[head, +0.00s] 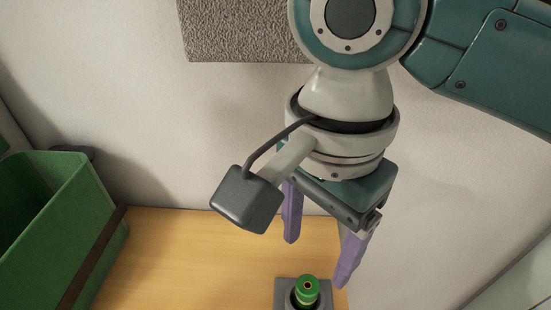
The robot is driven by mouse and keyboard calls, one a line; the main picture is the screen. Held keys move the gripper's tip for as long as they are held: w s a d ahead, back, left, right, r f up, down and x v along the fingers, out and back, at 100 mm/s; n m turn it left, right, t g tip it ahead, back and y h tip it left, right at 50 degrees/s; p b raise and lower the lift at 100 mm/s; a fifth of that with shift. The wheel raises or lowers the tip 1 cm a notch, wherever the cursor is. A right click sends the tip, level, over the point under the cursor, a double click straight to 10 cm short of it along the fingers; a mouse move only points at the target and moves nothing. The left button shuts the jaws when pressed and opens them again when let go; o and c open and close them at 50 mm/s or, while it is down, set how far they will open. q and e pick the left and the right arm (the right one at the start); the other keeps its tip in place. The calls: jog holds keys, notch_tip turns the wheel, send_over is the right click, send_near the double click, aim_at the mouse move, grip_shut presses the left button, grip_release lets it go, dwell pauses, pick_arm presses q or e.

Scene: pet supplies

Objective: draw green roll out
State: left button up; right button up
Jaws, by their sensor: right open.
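The green roll (307,289) stands upright in a grey holder (284,290) at the bottom of the head view. Its round top, with a small dark centre, sticks up above the holder, and its lower part is hidden inside. My right gripper (319,263) is open, with two purple fingers pointing down. It is empty and sits above and behind the roll in the picture, with the fingers apart from it. My left gripper is not in the head view.
The holder is on a wooden table (185,258), clear to the left of it. A green bin (62,205) stands at the far left beside a dark strip. A pale wall (150,130) with a grey textured panel (235,35) is behind.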

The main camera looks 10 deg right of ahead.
aim_at(308, 284)
notch_tip(308, 284, down, 10)
jog(key=shift+r+b, duration=0.25)
jog(key=shift+b, duration=0.8)
jog(key=shift+c, duration=0.3)
grip_shut()
jog(key=shift+r, duration=0.1)
jog(key=shift+r+p, duration=0.95)
jog(key=shift+p, duration=0.3)
jog(key=shift+r+p, duration=2)
jog(key=shift+p, duration=0.4)
